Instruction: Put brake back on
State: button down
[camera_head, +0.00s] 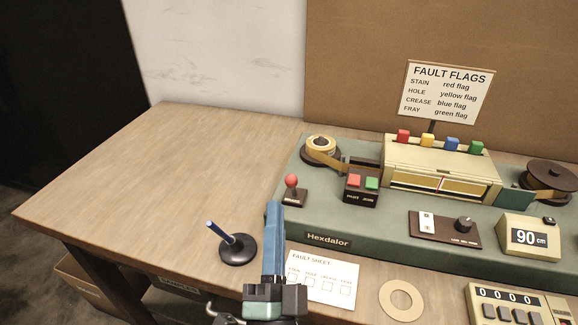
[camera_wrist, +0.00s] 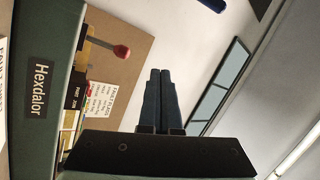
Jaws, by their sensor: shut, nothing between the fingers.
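A lever with a red ball knob (camera_head: 291,181) stands on a small dark base at the front left of the green machine (camera_head: 350,222); no label on it is readable, so I take it as the brake. It looks roughly upright. The red knob also shows in the wrist view (camera_wrist: 121,52), left of my fingers. My gripper (camera_head: 274,206) has blue fingers, closed together and empty, in front of the machine's left end. In the head view the fingertips appear just below and left of the lever, apart from it. The closed fingers also show in the wrist view (camera_wrist: 160,72).
A pen stand (camera_head: 238,250) is left of my gripper. A fault sheet (camera_head: 325,278) lies at its right, with a cardboard ring (camera_head: 401,300) beyond. A box with red and green buttons (camera_head: 361,189) sits right of the lever. The table's left side (camera_head: 150,180) is clear.

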jog(key=s+f+m+g+h+p, duration=0.1)
jog(key=s+f+m+h+p, duration=0.1)
jog(key=s+f+m, duration=0.3)
notch_tip(320, 180, down, 2)
jog(key=shift+s+d+f+m+p, duration=0.3)
jog(key=shift+s+m+p, duration=0.1)
jog(key=shift+s+p, duration=0.5)
jog(key=shift+w+r, duration=0.1)
jog(key=p, duration=0.2)
send_near(291, 185)
jog(key=x, duration=0.5)
jog(key=shift+x, duration=0.95)
jog(key=shift+r+g+p, duration=0.1)
jog(key=shift+g+p, duration=0.2)
jog(key=shift+p, duration=0.35)
